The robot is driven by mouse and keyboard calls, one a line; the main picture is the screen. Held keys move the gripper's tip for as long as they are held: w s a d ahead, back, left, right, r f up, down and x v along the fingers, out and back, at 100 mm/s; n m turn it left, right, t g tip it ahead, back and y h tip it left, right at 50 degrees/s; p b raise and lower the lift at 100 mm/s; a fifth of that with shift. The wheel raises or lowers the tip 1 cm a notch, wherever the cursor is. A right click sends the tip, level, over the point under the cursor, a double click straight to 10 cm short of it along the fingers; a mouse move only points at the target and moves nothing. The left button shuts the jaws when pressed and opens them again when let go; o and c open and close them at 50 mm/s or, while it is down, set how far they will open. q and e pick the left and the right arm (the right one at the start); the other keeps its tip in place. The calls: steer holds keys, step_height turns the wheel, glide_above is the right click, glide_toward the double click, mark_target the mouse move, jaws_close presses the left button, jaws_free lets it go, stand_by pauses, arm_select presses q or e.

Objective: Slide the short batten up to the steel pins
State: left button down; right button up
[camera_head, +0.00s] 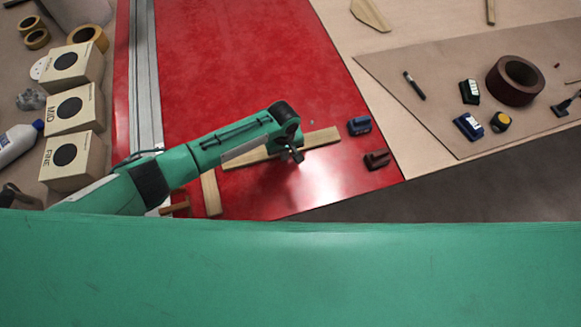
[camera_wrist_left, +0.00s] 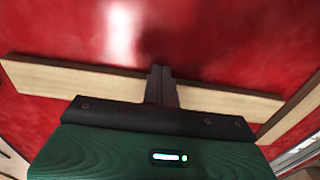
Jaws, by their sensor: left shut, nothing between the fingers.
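One pale wooden batten (camera_head: 320,138) lies across the red panel, partly hidden by my left arm; in the left wrist view it spans the picture (camera_wrist_left: 60,78). A second pale batten (camera_head: 211,193) lies at an angle to it, near the panel's left side, and its edge shows at the right of the wrist view (camera_wrist_left: 292,115). I cannot tell for sure which is the short one. My left gripper (camera_head: 298,157) is shut and empty, its fingertips (camera_wrist_left: 160,72) over or beside the first batten; contact is unclear. I cannot make out the steel pins. My right gripper is out of view.
A blue block (camera_head: 359,126) and a dark red block (camera_head: 377,160) sit right of the batten. Boxes (camera_head: 71,109) and tape rolls (camera_head: 87,38) stand at the left. A brown tape roll (camera_head: 515,80) lies right. The red panel's far part (camera_head: 240,50) is clear.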

arm_select(q)
steer(key=shift+w+a+b, duration=0.3)
steer(key=shift+w+b, duration=0.05)
steer(key=shift+w, duration=0.5)
steer(key=shift+w+a+b, duration=0.25)
steer(key=shift+w+b, duration=0.05)
steer(key=shift+w, duration=0.55)
steer(key=shift+s+d+r+p, duration=0.15)
steer(key=shift+s+r+p, duration=0.3)
steer(key=shift+p, duration=0.5)
steer(key=shift+s+d+r+p, duration=0.1)
steer(key=shift+s+d+p, duration=0.05)
steer(key=shift+s+p, duration=0.4)
steer(key=shift+s+d+p, duration=0.15)
steer(key=shift+s+p, duration=0.3)
steer(key=shift+p, duration=0.15)
step_height(320, 180, up, 8)
steer(key=p, duration=0.8)
